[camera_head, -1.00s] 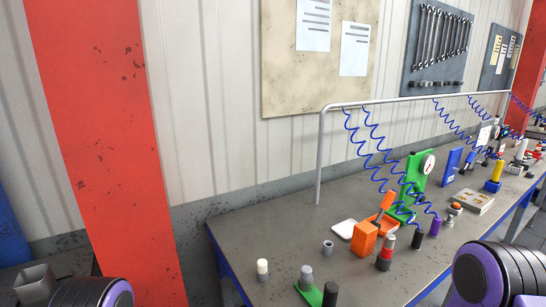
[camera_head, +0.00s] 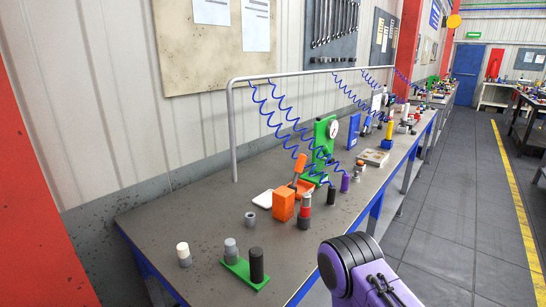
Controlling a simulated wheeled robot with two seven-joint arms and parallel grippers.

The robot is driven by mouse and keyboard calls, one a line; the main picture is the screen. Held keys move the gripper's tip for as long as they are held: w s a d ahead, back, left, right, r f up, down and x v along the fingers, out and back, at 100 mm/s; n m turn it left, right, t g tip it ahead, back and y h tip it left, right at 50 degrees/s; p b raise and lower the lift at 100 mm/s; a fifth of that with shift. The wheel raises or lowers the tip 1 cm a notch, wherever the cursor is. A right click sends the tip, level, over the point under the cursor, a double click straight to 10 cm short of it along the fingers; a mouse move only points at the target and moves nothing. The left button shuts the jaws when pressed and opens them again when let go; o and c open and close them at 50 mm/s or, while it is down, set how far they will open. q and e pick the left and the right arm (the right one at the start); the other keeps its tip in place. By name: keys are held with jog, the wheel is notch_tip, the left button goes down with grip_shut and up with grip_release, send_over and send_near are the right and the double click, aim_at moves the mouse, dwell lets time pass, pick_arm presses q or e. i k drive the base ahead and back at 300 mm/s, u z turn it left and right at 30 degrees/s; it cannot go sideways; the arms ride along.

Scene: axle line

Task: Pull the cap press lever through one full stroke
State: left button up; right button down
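A green upright stand (camera_head: 322,150) with a round white dial (camera_head: 332,129) stands on the workbench. An orange lever-like bar (camera_head: 299,167) slants up in front of it, above a flat orange base (camera_head: 303,187). I cannot tell for sure which of these is the cap press or its lever. An orange block (camera_head: 283,204) stands just in front and partly hides this group. My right arm's purple and black link shows at the bottom, right of the bench's front edge and apart from the parts. Neither gripper shows in this view.
The workbench (camera_head: 193,222) has a blue front edge. A green base with a grey and a black cylinder (camera_head: 257,264), a white-topped peg (camera_head: 183,253) and a red and dark cylinder (camera_head: 304,212) stand near the front. Coiled blue hoses hang from a rail (camera_head: 234,130). Floor right of the bench is clear.

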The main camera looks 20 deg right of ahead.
aim_at(300, 163)
jog(key=u, duration=0.85)
jog(key=k, duration=0.7)
jog(key=z, duration=0.6)
